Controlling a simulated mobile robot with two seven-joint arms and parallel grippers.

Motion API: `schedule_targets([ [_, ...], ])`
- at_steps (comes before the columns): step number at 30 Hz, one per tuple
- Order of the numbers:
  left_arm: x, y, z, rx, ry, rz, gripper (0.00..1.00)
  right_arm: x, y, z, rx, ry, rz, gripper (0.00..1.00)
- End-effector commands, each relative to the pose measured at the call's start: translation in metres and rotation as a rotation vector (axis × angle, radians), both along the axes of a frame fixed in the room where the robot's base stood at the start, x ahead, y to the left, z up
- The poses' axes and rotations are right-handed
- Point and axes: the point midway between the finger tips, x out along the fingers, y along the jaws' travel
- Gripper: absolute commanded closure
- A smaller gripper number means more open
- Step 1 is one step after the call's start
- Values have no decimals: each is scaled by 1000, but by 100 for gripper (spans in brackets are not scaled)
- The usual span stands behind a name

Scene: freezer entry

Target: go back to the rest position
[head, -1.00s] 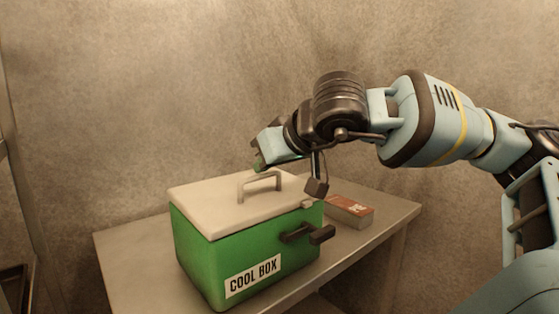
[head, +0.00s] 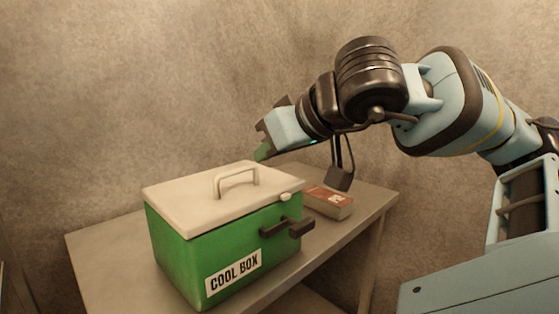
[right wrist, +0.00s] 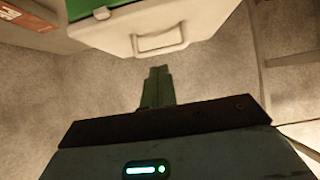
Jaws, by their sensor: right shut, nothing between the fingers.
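My right gripper (head: 263,152) is shut and empty. In the head view it shows just above the back edge of the cool box lid, pointing left and down, with a visible gap from the lid handle. Its closed green fingers (right wrist: 158,86) show in the right wrist view, apart from the box. The green cool box (head: 225,248) stands on the table with its white lid (head: 185,200) closed. The lid also shows at the top of the right wrist view (right wrist: 120,40). My left gripper is not in view.
The cool box stands on a grey table (head: 100,262). A red-topped carton (head: 330,201) lies behind it to the right, below my right wrist. A dark handle (head: 288,228) sticks out from the box's side. A bare wall (head: 130,90) is behind; the air left of the gripper is clear.

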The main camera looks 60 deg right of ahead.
Motion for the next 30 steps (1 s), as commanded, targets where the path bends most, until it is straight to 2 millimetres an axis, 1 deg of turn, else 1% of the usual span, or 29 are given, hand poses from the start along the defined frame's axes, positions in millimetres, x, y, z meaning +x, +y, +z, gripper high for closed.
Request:
schedule_targets([
  [3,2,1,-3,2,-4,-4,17,-12,3,-2,-1,-3,-1,100],
  [9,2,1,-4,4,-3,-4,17,-23,7,-3,0,-2,-1,100],
  [30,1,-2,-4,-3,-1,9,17,-25,8,-4,1,0,-1,100],
])
